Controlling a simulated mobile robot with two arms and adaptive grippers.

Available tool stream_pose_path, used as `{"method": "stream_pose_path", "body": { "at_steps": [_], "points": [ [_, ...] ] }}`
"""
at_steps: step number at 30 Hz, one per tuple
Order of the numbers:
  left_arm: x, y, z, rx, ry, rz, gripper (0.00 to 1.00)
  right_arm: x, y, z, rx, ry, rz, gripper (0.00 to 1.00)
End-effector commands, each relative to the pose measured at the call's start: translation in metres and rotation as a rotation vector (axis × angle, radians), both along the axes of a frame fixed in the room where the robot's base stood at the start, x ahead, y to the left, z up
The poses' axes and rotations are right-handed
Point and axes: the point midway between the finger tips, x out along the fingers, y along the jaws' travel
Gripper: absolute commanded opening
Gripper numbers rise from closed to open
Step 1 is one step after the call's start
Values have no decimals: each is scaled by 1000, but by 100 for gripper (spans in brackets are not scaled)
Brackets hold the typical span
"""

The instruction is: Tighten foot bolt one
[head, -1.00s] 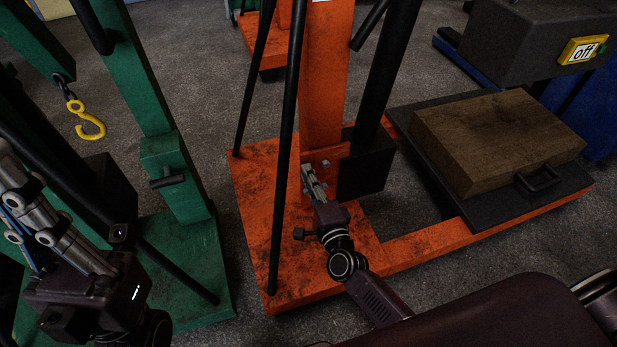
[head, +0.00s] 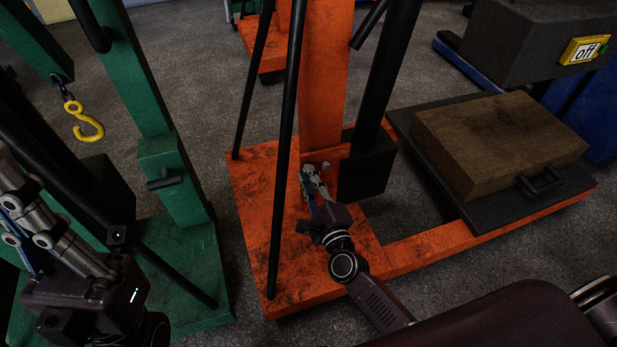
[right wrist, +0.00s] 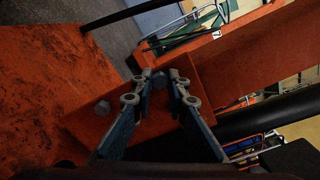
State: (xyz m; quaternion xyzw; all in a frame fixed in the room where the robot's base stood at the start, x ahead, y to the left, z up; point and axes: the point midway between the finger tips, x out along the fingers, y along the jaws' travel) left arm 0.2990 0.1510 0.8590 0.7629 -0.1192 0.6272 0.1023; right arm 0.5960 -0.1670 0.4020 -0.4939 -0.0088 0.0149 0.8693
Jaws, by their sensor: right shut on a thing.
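My right gripper (head: 311,172) is at the base of the orange column, shut on the first bolt. No label shows which bolt is number one. My left gripper (head: 35,215) hangs at the left edge, its fingertips cut off.
The orange column (head: 324,90), a black box (head: 367,170) and thin black rods (head: 286,140) stand close around my right gripper. A wooden block (head: 500,142) lies on a black plate at right. A green frame (head: 180,190) with a yellow hook (head: 88,122) stands left.

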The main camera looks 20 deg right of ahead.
Motion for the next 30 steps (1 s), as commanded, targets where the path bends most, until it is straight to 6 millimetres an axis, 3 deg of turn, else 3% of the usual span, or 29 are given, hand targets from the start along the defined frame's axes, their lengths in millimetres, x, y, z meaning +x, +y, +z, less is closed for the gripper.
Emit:
{"method": "stream_pose_path", "body": {
  "at_steps": [9,10,15,24,30],
  "points": [
    [-1,0,1,-2,-2,0,0,-1,-1,-2,3,2,-2,0],
    [-1,0,1,-1,-1,0,0,-1,-1,-2,3,2,-2,16],
    [-1,0,0,-2,2,0,0,0,-1,-1,2,2,-1,32],
    [0,1,-1,-4,9,2,0,-3,0,-1,1,1,0,32],
    [0,1,-1,-3,7,1,0,-31,-1,-2,1,5,1,32]
  ]
}}
